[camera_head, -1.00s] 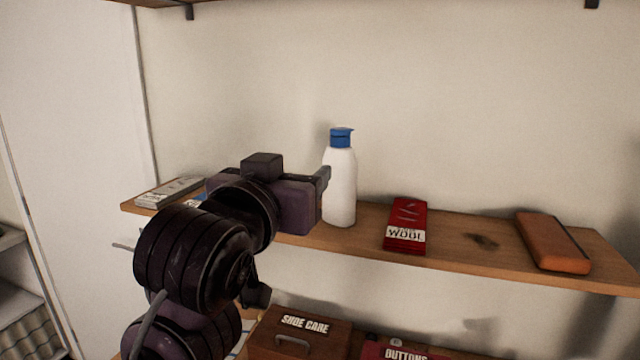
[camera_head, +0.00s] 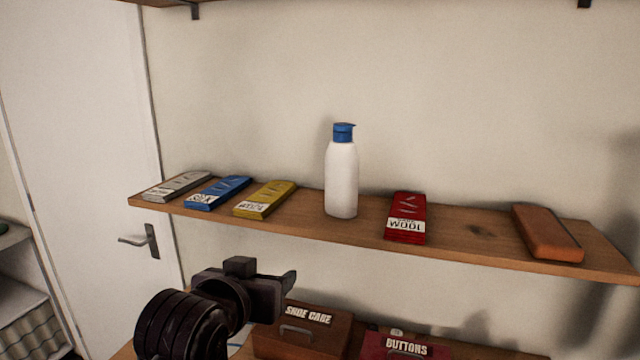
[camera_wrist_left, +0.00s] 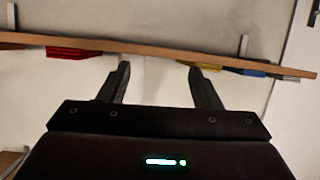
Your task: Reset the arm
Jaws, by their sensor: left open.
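My left gripper (camera_head: 286,284) is below the wooden shelf, in front of the wall and near the shoe care box. In the left wrist view its two fingers (camera_wrist_left: 160,85) stand apart with nothing between them. In that view the shelf edge crosses beyond the fingertips. My left arm comes in from the lower left of the head view. My right gripper is not in view.
The shelf (camera_head: 290,226) holds a white bottle with a blue cap (camera_head: 341,175), silver (camera_head: 176,187), blue (camera_head: 217,192), yellow (camera_head: 265,200) and red (camera_head: 406,217) packets, and an orange case (camera_head: 547,233). Below are a shoe care box (camera_head: 302,332) and a buttons box (camera_head: 405,346).

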